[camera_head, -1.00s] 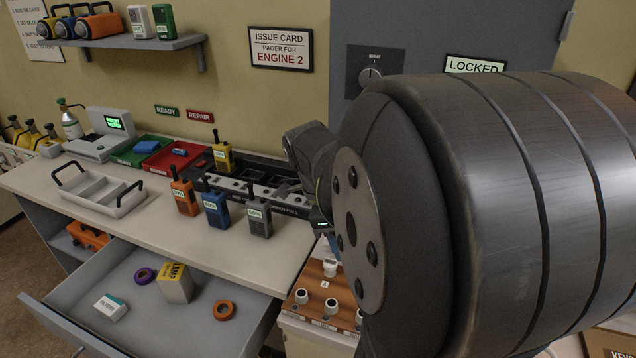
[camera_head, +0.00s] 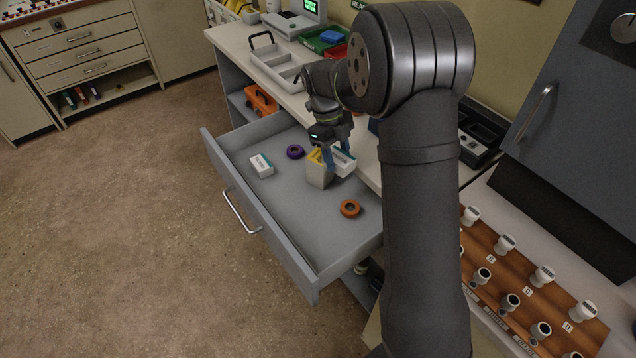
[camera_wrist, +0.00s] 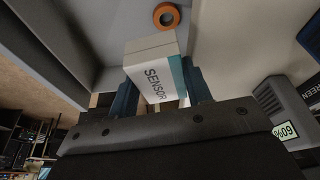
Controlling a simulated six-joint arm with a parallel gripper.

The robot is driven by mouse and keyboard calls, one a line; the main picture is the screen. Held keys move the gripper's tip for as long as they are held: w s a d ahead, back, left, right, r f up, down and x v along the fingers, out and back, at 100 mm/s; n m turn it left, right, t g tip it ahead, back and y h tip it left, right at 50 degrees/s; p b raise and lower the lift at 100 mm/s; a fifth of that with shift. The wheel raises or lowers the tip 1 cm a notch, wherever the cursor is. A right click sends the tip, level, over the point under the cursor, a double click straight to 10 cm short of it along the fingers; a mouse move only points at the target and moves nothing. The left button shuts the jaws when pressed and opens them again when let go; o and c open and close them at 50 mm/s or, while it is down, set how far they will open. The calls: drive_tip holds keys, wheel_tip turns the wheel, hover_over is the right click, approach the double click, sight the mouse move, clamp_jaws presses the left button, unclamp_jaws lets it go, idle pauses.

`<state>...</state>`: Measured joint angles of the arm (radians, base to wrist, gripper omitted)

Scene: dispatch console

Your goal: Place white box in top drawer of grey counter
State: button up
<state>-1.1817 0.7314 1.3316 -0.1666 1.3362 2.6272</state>
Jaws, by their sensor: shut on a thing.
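My gripper (camera_head: 338,150) is shut on a white box (camera_head: 344,162), with blue fingers on either side of it. In the wrist view the white box (camera_wrist: 150,75) reads SENSOR and has a teal band. In the head view it hangs above the right part of the open drawer (camera_head: 312,248), beside a yellow-topped lamp box (camera_head: 319,172). I cannot tell whether the two boxes touch. The drawer slides out from the pale-topped grey counter (camera_head: 230,38).
The drawer also holds a small white box (camera_head: 261,166), a purple tape roll (camera_head: 295,152) and an orange tape roll (camera_head: 350,208). The drawer's front left floor is clear. A white tray (camera_head: 275,66) stands on the counter. A board with knobs (camera_head: 505,275) lies at right.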

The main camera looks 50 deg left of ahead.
wheel_tip(320, 180, down, 6)
drive_tip(key=s+m, duration=0.2)
hover_over(293, 207)
drive_tip(key=shift+g, duration=0.3)
drive_tip(key=f, duration=0.5)
drive_tip(key=a+f, duration=0.1)
drive_tip(key=f, duration=0.1)
drive_tip(key=shift+w+f, duration=0.1)
drive_tip(key=shift+f, duration=2.1)
drive_tip(key=shift+f, duration=0.15)
drive_tip(key=o, duration=1)
